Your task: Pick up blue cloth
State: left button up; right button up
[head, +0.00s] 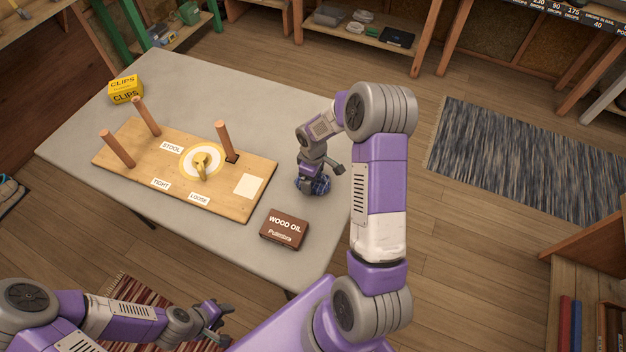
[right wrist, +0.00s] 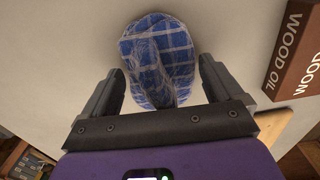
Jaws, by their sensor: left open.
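The blue cloth (head: 314,186), crumpled and checked with white lines, lies on the grey table near its right edge. In the right wrist view the cloth (right wrist: 160,55) is at the top centre, its lower part reaching between the fingers. My right gripper (right wrist: 158,85) is open, with a finger on each side and gaps between them and the cloth. In the head view my right gripper (head: 317,172) is directly above the cloth and hides part of it. My left gripper (head: 217,318) is open and empty, low in front of the table, away from the cloth.
A wooden board (head: 128,165) with upright pegs and labels lies left of the cloth. A yellow clips box (head: 125,90) is at the far left. The table's (head: 270,105) back right is clear.

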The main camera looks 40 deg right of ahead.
jog(key=c, duration=0.9)
jog(key=shift+o, duration=0.2)
notch_tip(320, 180, up, 10)
jog(key=shift+p, duration=1.2)
jog(key=o, duration=0.5)
jog(key=c, duration=0.4)
